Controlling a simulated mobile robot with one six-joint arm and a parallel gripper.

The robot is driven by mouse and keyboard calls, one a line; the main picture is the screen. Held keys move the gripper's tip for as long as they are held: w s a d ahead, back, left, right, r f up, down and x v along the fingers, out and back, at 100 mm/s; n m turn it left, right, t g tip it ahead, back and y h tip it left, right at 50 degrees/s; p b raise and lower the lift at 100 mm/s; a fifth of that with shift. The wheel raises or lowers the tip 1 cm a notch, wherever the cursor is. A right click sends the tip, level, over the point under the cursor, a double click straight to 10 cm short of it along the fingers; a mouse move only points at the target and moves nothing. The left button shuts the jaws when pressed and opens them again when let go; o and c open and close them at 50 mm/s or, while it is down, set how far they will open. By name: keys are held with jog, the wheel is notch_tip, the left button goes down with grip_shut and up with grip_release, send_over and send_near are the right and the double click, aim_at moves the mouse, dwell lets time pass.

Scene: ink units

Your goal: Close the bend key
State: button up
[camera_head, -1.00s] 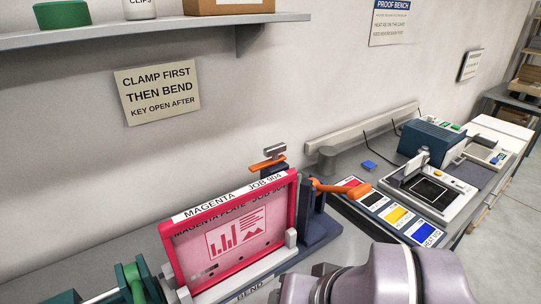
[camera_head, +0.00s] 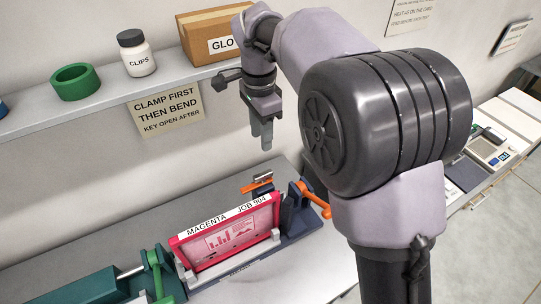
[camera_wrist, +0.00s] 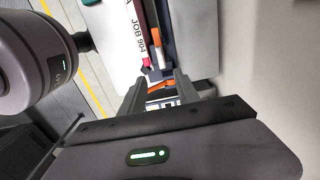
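A pink-framed magenta plate (camera_head: 225,243), labelled "MAGENTA JOB 904", stands upright in the dark blue bending fixture (camera_head: 292,222) on the bench. At the fixture's right end is an orange lever (camera_head: 316,200). Behind the plate is a second orange piece (camera_head: 258,184) with a grey block on it; I cannot tell which one is the bend key. My gripper (camera_head: 262,140) hangs fingers down, above and behind the fixture, apart from it. In the wrist view my gripper (camera_wrist: 160,84) has its fingers apart and empty, with orange visible beyond them. The "JOB 904" label (camera_wrist: 139,36) shows above.
A shelf (camera_head: 105,98) above the bench holds a green ring (camera_head: 76,82), a clips bottle (camera_head: 137,55) and a cardboard box (camera_head: 207,38) close to my gripper. A green clamp (camera_head: 153,272) stands left of the plate. Bare bench lies behind the fixture.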

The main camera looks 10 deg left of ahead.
aim_at(263, 174)
notch_tip(263, 174, down, 14)
jog(key=shift+w+f+b, duration=0.1)
jog(key=shift+f+b, duration=0.05)
jog(key=shift+b, duration=0.3)
grip_shut()
dwell(1.1)
